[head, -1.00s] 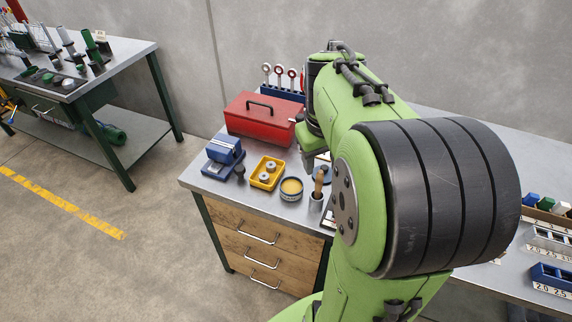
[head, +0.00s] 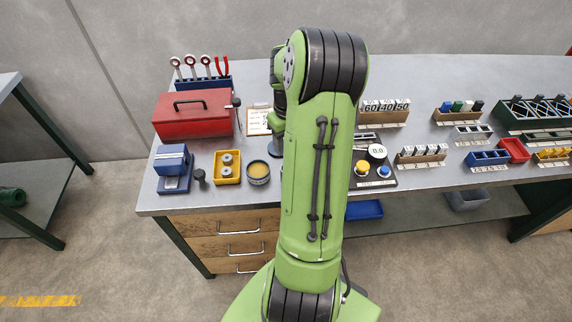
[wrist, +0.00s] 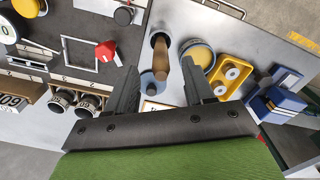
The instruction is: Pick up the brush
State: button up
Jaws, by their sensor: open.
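The brush (wrist: 160,62) shows in the wrist view by its brown wooden handle, which stands up out of a dark round cup (wrist: 158,38) on the bench. Its lower end is hidden in the cup. My gripper (wrist: 158,72) is open and empty, with one dark finger to each side of the handle in the picture. The height gap between the fingers and the handle is hard to tell. In the head view my green arm hides the brush and the fingers.
Close to the cup are a round yellow tin (head: 258,172), a yellow tray (head: 227,167) with two rings and a blue vise (head: 174,167). A red toolbox (head: 194,113) stands behind them. A button panel (head: 374,183) lies right of my arm.

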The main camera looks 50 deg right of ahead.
notch_tip(320, 180, down, 7)
jog(key=shift+r, duration=0.3)
grip_shut()
